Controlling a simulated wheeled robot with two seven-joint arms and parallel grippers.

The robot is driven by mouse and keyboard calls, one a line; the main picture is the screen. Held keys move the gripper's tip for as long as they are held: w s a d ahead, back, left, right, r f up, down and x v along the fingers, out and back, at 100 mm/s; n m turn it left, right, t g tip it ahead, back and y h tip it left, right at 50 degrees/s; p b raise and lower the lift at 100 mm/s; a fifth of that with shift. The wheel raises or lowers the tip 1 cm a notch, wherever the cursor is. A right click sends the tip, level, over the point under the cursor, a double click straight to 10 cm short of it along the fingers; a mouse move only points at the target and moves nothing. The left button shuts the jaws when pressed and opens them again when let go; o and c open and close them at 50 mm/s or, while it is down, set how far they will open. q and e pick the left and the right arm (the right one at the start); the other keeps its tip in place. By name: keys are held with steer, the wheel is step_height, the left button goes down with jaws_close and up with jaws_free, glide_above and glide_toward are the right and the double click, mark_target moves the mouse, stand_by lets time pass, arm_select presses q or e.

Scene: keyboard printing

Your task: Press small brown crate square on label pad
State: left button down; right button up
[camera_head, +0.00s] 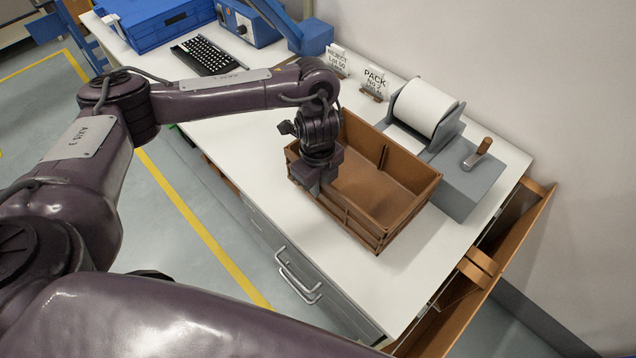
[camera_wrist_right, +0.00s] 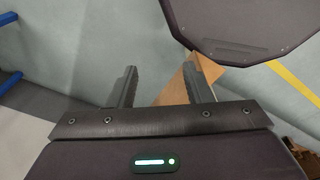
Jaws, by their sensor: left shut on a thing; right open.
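The brown crate (camera_head: 410,212) is an open, empty box on the white bench in the head view, with its right wall close to a grey block that carries a lever (camera_head: 478,155). My left gripper (camera_head: 325,186) is shut on the crate's near-left wall, from above. The fingertips are partly hidden. I cannot make out a label pad apart from the grey block and the paper roll (camera_head: 428,106); anything under the crate is hidden. My right gripper (camera_wrist_right: 163,78) is open and empty in the right wrist view, above the grey floor.
A PACK sign (camera_head: 374,82) and a REJECT sign (camera_head: 337,62) stand behind the crate. A keyboard (camera_head: 206,55) and blue box (camera_head: 150,24) lie far left. A long brown open bin (camera_head: 500,270) hangs beside the bench's right end. Bench in front-right of the crate is clear.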

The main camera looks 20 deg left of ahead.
arm_select(q)
steer(key=f+b, duration=0.1)
steer(key=s+f+b, duration=0.1)
steer(key=f, duration=0.1)
steer(key=shift+f, duration=0.15)
steer(key=shift+w+f+b, duration=0.1)
steer(key=shift+f+b, duration=0.3)
steer(key=shift+f, duration=0.1)
arm_select(e)
steer(key=f, duration=0.1)
steer(key=s+f, duration=0.1)
steer(key=shift+s+f, duration=0.2)
steer(key=shift+f, duration=0.2)
